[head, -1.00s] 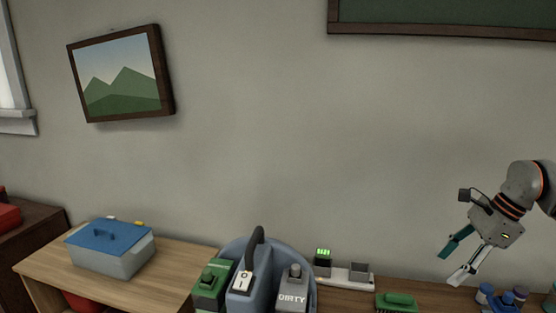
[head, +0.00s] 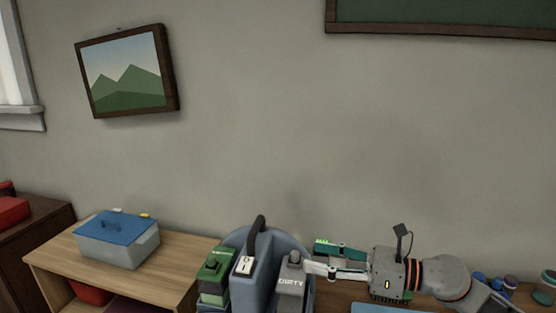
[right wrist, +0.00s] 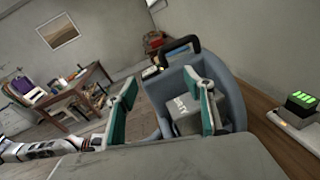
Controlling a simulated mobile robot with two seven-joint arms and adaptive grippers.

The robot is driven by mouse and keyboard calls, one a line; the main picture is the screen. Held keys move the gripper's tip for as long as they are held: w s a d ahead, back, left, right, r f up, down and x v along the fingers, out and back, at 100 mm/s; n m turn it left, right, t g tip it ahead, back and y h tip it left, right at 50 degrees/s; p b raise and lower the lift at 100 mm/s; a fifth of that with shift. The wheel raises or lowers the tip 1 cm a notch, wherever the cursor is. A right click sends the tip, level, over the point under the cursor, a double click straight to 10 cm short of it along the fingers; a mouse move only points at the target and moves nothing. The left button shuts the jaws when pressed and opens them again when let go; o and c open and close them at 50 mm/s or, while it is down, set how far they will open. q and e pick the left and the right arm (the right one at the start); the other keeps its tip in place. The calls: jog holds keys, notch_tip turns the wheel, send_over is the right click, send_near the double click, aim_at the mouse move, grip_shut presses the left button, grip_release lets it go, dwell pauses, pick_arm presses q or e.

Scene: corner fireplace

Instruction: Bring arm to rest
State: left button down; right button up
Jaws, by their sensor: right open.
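My right gripper (head: 312,256) is open, low in the head view, with its arm coming in from the right. Its fingers point left, with the tips close to the grey block marked DIRTY (head: 291,285). In the right wrist view, the two teal-padded fingers (right wrist: 165,100) are spread apart, and the DIRTY block (right wrist: 185,118) shows beyond and between them. I cannot tell whether they touch it. That block is at the blue-grey caddy (head: 265,280), which has a black handle.
A green block (head: 213,275) stands left of the caddy. A green-lit block (right wrist: 300,102) on a white base is right of it, partly hidden in the head view. Small jars (head: 510,283) stand at right. A blue-lidded box (head: 118,240) is on the left table.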

jog(key=d+r+m+t+h, duration=0.35)
jog(key=m+t, duration=0.75)
jog(key=m, duration=0.4)
jog(key=s+d+f+m+h, duration=0.3)
jog(key=d+f+m+h, duration=0.75)
jog(key=m, duration=0.55)
jog(key=s+d+f+m+g+h, duration=0.3)
jog(key=s+d+f+m+g, duration=0.2)
jog(key=s+d+f, duration=0.45)
jog(key=s+d+f+m+g+h, duration=0.35)
jog(key=s+f+g, duration=0.3)
jog(key=s, duration=0.65)
jog(key=a+f+m+t+y+b, duration=0.2)
jog(key=a+f+y+b, duration=0.1)
jog(key=a+f, duration=0.5)
jog(key=w+a+f+m+t+y+b, duration=0.1)
jog(key=a+f+y+b, duration=0.3)
jog(key=a+f, duration=0.4)
notch_tip(320, 180, down, 7)
jog(key=shift+w+a+f+m+t+b, duration=0.1)
jog(key=shift+w+a+m+t+b, duration=0.1)
jog(key=shift+m+t+b, duration=0.35)
